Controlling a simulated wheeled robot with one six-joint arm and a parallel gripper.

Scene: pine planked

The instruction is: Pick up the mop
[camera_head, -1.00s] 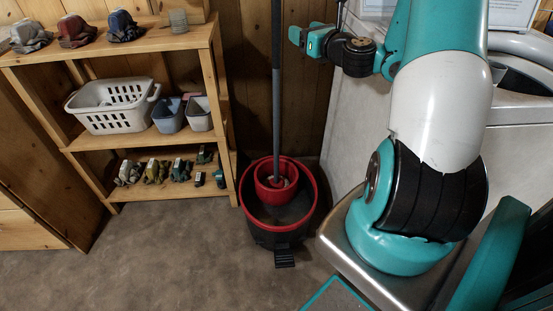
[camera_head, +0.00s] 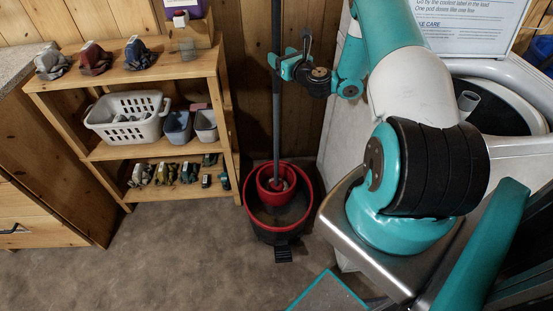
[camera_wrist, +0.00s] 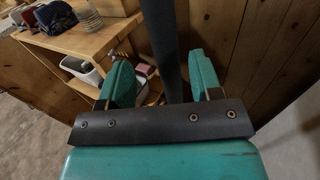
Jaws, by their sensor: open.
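The mop's dark grey pole (camera_head: 276,110) stands upright, its lower end in a red and black bucket (camera_head: 258,221) on the floor. The mop head is down in the bucket's red inner basket (camera_head: 276,183) and mostly hidden. My gripper (camera_head: 281,64) is open at the upper part of the pole. In the wrist view, the pole (camera_wrist: 163,40) runs between the two teal fingers of the gripper (camera_wrist: 162,78), with a visible gap on each side.
A wooden shelf (camera_head: 150,75) with a white basket (camera_head: 128,118), small bins and several folded gloves stands left of the bucket. A plank wall is close behind the pole. A white washing machine (camera_head: 335,140) is to the right. The front floor is clear.

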